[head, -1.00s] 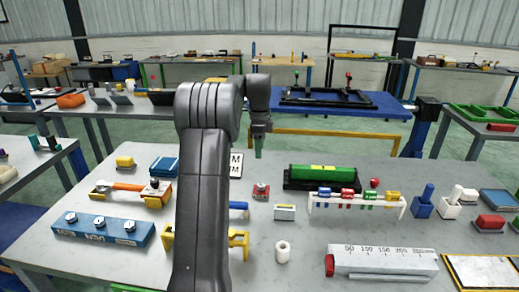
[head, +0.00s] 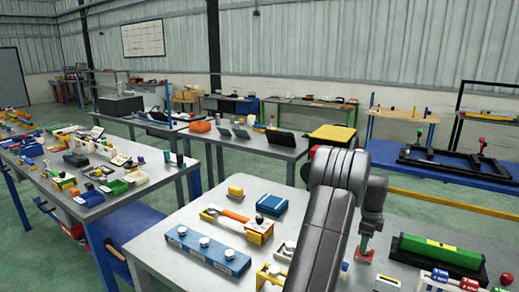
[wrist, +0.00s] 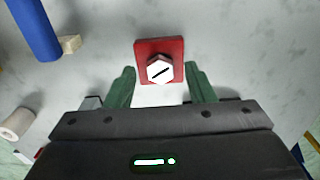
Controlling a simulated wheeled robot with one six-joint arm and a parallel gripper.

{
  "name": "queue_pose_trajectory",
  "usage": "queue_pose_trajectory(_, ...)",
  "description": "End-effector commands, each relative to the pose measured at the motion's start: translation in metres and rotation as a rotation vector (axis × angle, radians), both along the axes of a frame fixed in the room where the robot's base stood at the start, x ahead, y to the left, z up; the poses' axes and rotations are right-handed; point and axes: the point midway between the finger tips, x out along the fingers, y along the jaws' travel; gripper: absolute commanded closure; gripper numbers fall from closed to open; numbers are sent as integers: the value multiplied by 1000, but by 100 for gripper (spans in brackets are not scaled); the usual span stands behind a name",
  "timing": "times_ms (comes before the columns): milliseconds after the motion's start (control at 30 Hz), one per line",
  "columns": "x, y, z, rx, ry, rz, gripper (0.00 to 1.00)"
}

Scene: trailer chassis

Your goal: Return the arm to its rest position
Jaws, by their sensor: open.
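My arm reaches over the near grey workbench (head: 150,250), bent at the elbow. My gripper (head: 365,243) points down in the head view, over a small red block (head: 364,257). In the wrist view my gripper (wrist: 162,88) has its two green fingers apart, with nothing held between them. The red block (wrist: 174,47) with a silver hex bolt head (wrist: 160,70) lies just beyond the fingertips. From these views I cannot tell the exact height of the fingers above it.
A green block (head: 440,250) on a black base stands right of my gripper. A blue block with bolts (head: 207,250) and an orange-handled tool (head: 235,215) lie to the left. The wrist view shows a blue cylinder (wrist: 35,30) and a white roll (wrist: 16,122).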

Motion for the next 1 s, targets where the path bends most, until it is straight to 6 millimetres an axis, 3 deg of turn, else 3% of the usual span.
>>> queue_pose_trajectory(567, 0, 0, -2, -2, -3, 6, 51)
queue_pose_trajectory(767, 1, 0, 24, -3, -5, 0, 51)
queue_pose_trajectory(1000, 2, 0, 71, -4, -8, 1, 51)
